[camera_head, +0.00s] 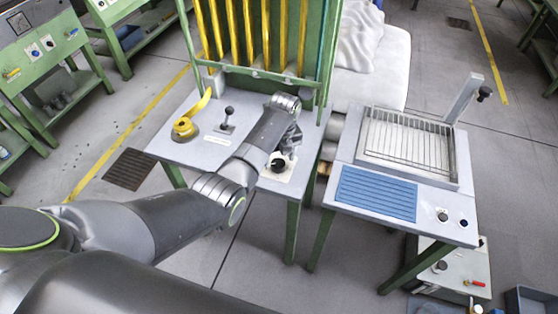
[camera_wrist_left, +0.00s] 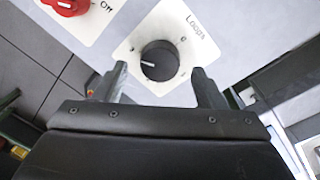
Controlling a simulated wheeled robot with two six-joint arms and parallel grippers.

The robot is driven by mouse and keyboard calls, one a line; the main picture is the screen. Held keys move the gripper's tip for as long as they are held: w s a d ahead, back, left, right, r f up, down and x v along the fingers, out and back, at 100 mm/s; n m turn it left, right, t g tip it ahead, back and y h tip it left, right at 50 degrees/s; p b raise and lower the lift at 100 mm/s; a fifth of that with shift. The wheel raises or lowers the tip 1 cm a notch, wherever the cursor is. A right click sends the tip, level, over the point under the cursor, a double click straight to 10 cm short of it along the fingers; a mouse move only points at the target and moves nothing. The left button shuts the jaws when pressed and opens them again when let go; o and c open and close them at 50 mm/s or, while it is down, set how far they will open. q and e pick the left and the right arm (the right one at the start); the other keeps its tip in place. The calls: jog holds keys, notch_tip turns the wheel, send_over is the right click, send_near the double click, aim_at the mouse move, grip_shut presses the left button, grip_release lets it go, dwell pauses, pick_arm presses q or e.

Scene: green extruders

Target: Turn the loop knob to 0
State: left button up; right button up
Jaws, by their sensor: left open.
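The loop knob (camera_wrist_left: 158,60) is a round black knob on a white plate (camera_wrist_left: 133,46) marked "Loops" in the left wrist view. Its white mark points to the left of that picture. Small printed marks around it are too blurred to read surely. The knob (camera_head: 278,164) also shows at the front right of the green machine's grey table in the head view. My left gripper (camera_wrist_left: 160,78) is open, with one finger on each side of the knob's near edge; I cannot tell whether they touch it. In the head view the left gripper (camera_head: 284,152) is just above the knob, partly hidden.
A red knob (camera_wrist_left: 66,4) marked "Off" sits beside the plate. A second table with a wire rack (camera_head: 408,140) and blue grille (camera_head: 376,192) stands to the right, across a narrow gap.

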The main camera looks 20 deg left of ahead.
aim_at(278, 164)
pick_arm(q)
jog(key=shift+f, duration=1.1)
jog(key=c, duration=1)
jog(key=shift+o, duration=0.2)
